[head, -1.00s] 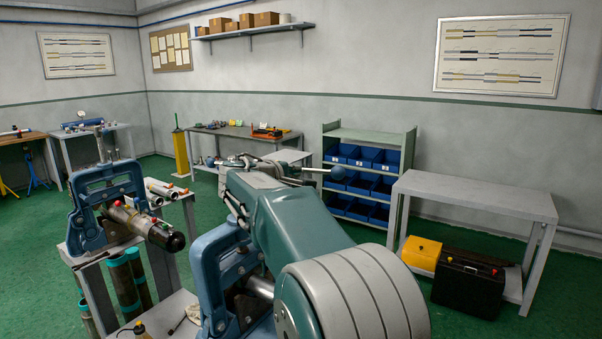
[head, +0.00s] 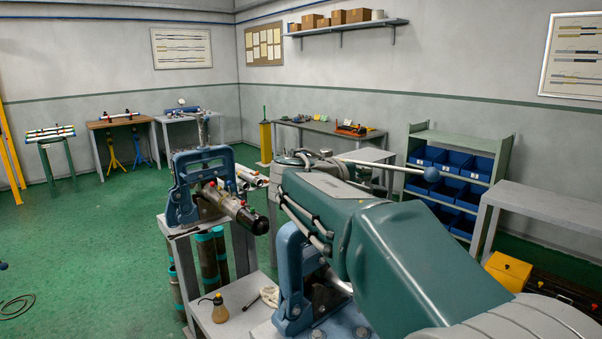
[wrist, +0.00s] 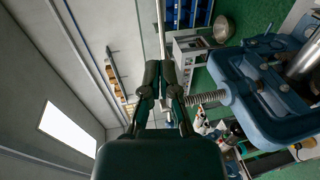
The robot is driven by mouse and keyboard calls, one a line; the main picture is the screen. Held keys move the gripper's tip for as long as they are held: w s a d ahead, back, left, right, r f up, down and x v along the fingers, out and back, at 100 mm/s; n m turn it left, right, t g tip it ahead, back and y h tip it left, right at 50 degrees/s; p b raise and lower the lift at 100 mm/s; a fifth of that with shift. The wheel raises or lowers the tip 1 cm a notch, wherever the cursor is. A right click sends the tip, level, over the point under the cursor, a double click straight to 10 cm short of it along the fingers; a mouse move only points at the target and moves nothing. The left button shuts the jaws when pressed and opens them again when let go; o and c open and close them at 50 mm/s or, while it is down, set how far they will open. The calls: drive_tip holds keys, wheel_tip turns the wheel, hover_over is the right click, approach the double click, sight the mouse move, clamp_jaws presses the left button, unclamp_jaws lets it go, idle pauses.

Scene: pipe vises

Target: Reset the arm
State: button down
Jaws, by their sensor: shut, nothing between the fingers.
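My teal arm (head: 385,240) reaches from the lower right toward the middle of the head view. My gripper (wrist: 162,68) shows in the wrist view, its dark fingers together with nothing held between them. I cannot make it out in the head view. A blue pipe vise (head: 292,275) stands close beside my arm, partly hidden by it. A blue vise frame with a threaded screw (wrist: 208,97) is right of my fingers in the wrist view. A second blue vise (head: 183,185) holds a dark pipe (head: 235,208) on a grey stand.
A blue-ended rod (head: 432,173) shows beyond my arm. Shelves with blue bins (head: 460,190) and a grey table (head: 540,210) stand at right. Green floor (head: 90,230) is open at left.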

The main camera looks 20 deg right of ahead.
drive_tip(key=s+a+f+m+y, duration=0.1)
drive_tip(key=s+a+f+y, duration=0.3)
drive_tip(key=s+f, duration=0.3)
drive_tip(key=s+a+f+m+g+y, duration=0.1)
drive_tip(key=s+a+f+y, duration=0.4)
drive_tip(key=s, duration=0.5)
drive_tip(key=s+a+f+m+y, duration=0.3)
drive_tip(key=s+a+f+y, duration=0.2)
drive_tip(key=f, duration=0.5)
drive_tip(key=s+a, duration=0.2)
drive_tip(key=s, duration=0.1)
drive_tip(key=shift+s+a, duration=0.3)
drive_tip(key=shift+a, duration=0.05)
